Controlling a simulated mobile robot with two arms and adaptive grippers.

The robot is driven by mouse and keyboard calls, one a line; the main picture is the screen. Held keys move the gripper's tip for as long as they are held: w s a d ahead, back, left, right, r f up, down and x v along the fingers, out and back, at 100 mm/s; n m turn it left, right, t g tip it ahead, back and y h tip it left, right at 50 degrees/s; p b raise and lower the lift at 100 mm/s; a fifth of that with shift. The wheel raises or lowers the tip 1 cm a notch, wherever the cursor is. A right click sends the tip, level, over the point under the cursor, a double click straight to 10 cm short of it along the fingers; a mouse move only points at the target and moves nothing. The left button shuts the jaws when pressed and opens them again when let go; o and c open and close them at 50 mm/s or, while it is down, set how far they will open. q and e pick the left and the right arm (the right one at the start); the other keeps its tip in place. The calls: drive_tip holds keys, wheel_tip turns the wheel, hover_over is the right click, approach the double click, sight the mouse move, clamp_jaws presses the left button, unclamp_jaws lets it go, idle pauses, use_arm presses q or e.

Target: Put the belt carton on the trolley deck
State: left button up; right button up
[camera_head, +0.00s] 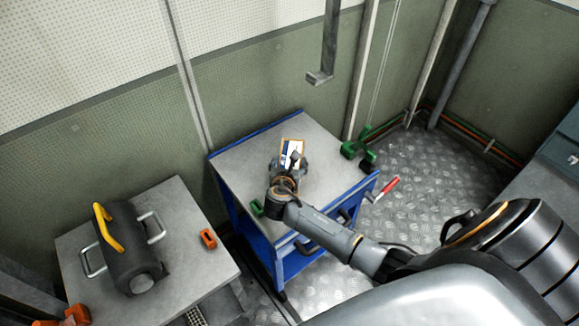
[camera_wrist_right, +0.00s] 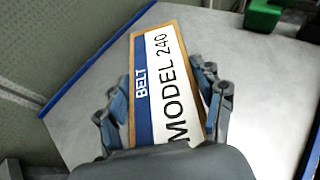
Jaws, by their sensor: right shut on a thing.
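The belt carton (camera_head: 292,149) is a tan box with a white and blue label. In the right wrist view the carton (camera_wrist_right: 163,70) shows the words "BELT" and "MODEL 240". My right gripper (camera_head: 287,166) is shut on it, with a finger on each long side. The carton is over the grey trolley deck (camera_head: 244,157), near its middle; I cannot tell whether it touches the deck. The deck (camera_wrist_right: 262,105) also fills much of the right wrist view, with a blue rim. My left gripper is not in view.
Green parts (camera_head: 360,148) sit at the deck's right corner, and another green piece (camera_head: 257,207) at its front left. A red-handled lever (camera_head: 388,188) is at the trolley's right. A side table (camera_head: 189,208) holds a black cylinder (camera_head: 129,250) and an orange item (camera_head: 208,238).

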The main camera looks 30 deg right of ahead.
drive_tip(key=shift+f, duration=0.65)
drive_tip(key=o, duration=1.5)
drive_tip(key=shift+c, duration=0.2)
drive_tip(key=p+v, duration=0.1)
drive_tip(key=v, duration=1.1)
drive_tip(key=shift+p, duration=0.35)
drive_tip(key=shift+a, duration=0.1)
